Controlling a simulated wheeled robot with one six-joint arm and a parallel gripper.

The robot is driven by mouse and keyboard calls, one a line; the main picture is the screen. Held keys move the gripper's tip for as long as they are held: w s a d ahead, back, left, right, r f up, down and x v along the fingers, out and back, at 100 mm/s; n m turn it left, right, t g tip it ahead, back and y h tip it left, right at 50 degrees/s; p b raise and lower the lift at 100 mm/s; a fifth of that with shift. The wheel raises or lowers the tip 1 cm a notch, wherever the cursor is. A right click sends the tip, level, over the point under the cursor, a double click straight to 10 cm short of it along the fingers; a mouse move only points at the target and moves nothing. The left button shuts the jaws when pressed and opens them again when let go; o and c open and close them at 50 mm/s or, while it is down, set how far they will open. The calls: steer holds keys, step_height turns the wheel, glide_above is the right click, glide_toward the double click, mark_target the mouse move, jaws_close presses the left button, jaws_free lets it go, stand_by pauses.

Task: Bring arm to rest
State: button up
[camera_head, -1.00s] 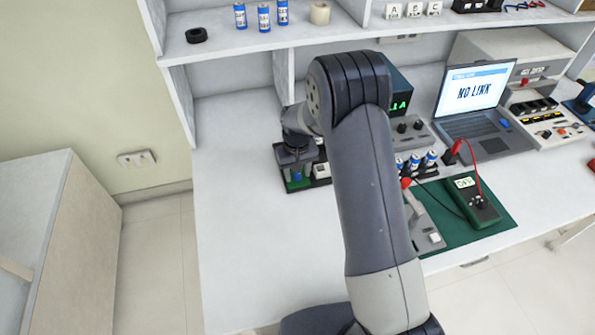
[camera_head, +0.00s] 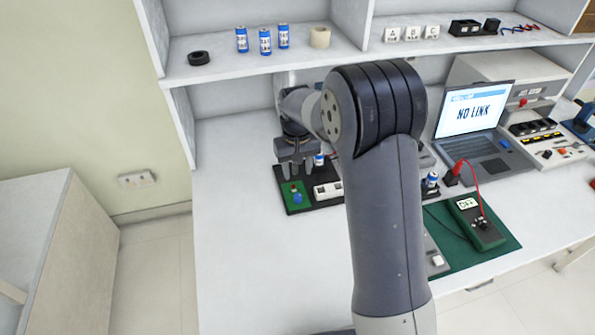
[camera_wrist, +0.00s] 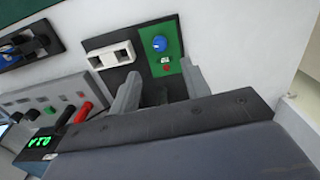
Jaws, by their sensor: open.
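My arm rises from the bottom of the head view and bends over the white bench (camera_head: 235,235). My gripper (camera_head: 295,173) is open and empty, a little above the black board (camera_head: 309,205) with a green panel (camera_head: 290,190). The wrist view shows the two fingers of my gripper (camera_wrist: 160,85) spread apart beside that board. The green panel bears a blue knob (camera_head: 297,198) and a small red part. A white socket block (camera_head: 328,190) sits beside the panel. My arm hides part of the bench behind it.
A laptop (camera_head: 475,125) reading "NO LINK" stands at the right. A green meter (camera_head: 475,222) lies on a green mat (camera_head: 440,215). Blue cells (camera_head: 265,42) and a black ring (camera_head: 199,58) stand on the shelf above. The bench's left part is clear.

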mark_target(298, 196)
step_height(298, 196, down, 11)
steer(key=shift+f+p, duration=0.1)
steer(key=shift+p, duration=0.45)
steer(key=shift+r+m+p, duration=0.3)
steer(key=shift+p, duration=0.15)
steer(key=shift+f+m+p, duration=0.1)
steer(key=shift+m+p, duration=0.4)
steer(key=shift+m, duration=0.2)
steer(key=shift+f+b, duration=0.1)
steer(key=shift+b, duration=0.25)
